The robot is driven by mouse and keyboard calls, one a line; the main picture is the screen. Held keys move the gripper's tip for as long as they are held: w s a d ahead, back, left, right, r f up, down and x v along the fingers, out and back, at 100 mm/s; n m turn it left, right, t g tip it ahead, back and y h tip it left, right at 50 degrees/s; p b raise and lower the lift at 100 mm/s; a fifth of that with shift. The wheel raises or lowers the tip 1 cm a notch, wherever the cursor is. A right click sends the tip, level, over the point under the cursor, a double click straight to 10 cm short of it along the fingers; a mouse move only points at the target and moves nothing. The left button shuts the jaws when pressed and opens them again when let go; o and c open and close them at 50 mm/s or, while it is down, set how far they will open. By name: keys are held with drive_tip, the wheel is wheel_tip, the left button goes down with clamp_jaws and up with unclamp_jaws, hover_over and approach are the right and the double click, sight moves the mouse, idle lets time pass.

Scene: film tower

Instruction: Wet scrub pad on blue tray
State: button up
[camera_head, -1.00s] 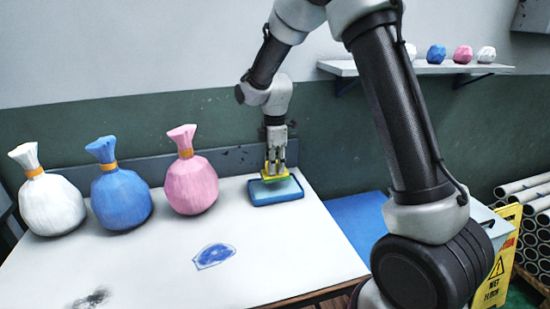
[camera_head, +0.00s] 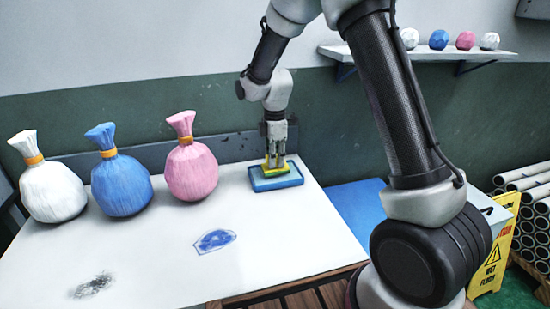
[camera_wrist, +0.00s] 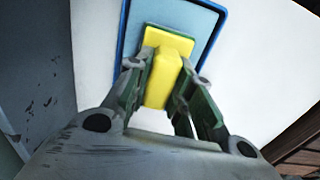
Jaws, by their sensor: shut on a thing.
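The scrub pad (camera_head: 276,171) is yellow with a green layer. It is at the blue tray (camera_head: 262,185), near the back right of the white table. My gripper (camera_head: 275,160) points down over the tray and is shut on the pad. In the wrist view the yellow pad (camera_wrist: 160,78) sits between the fingers, over the tray's pale blue inside (camera_wrist: 190,20). I cannot tell whether the pad touches the tray floor.
White (camera_head: 52,190), blue (camera_head: 121,187) and pink (camera_head: 191,170) tied bags stand left on the table. A blue patch (camera_head: 214,240) and a dark smudge (camera_head: 92,285) mark its top. A wall shelf (camera_head: 420,53) holds small wrapped balls. A yellow wet-floor sign (camera_head: 494,255) stands right.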

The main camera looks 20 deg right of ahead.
drive_tip(key=shift+f, duration=0.6)
idle(1.2)
drive_tip(key=shift+r, duration=3.5)
